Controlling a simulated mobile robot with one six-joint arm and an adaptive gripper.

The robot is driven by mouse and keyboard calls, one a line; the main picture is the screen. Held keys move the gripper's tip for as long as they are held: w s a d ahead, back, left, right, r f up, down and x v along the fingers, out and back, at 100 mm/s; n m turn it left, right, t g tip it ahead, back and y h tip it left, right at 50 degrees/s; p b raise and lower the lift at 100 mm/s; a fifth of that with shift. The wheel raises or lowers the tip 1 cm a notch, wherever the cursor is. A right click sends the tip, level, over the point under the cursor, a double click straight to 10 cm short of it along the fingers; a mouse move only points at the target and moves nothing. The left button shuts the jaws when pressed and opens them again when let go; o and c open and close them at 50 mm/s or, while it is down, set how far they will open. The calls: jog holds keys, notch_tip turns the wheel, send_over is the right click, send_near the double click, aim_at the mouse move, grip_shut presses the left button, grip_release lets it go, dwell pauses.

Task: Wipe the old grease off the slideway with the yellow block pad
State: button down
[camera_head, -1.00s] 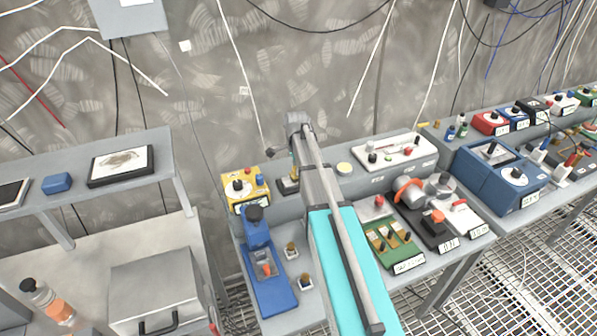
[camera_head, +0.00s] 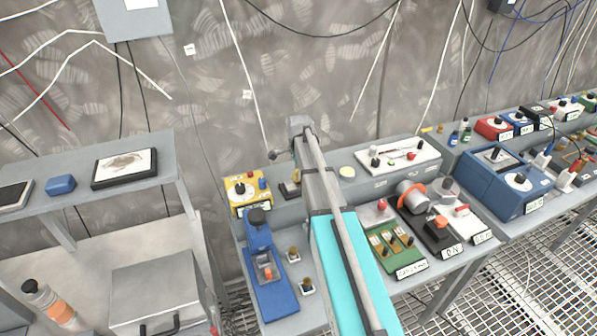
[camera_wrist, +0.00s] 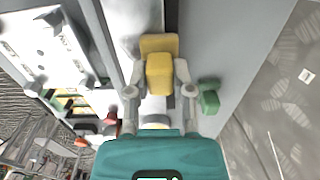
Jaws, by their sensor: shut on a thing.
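In the wrist view my gripper (camera_wrist: 158,82) is shut on the yellow block pad (camera_wrist: 160,74), with a finger on each side of it. A wider yellow part (camera_wrist: 160,44) shows just beyond the pad; I cannot tell whether it belongs to it. In the head view my arm hides the gripper and pad. A pale plate with a dark frame and a brown-grey smear (camera_head: 124,166) lies on the left shelf. It may be the slideway, but I cannot tell for certain. It is well left of my arm.
A blue block (camera_head: 60,185) lies beside the framed plate. A blue device (camera_head: 264,262), a yellow box (camera_head: 245,190) and a green board (camera_head: 397,250) crowd the bench around my arm. A green block (camera_wrist: 208,97) is close to one finger. A metal box (camera_head: 154,290) stands below the shelf.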

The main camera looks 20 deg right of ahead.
jog(key=shift+s+r, duration=0.1)
jog(key=shift+s, duration=1.9)
notch_tip(320, 180, up, 6)
jog(key=p, duration=0.6)
jog(key=shift+r, duration=0.15)
notch_tip(320, 180, up, 3)
jog(key=p, duration=0.3)
jog(key=shift+f, duration=0.2)
notch_tip(320, 180, down, 5)
jog(key=b, duration=0.4)
jog(key=shift+r, duration=0.15)
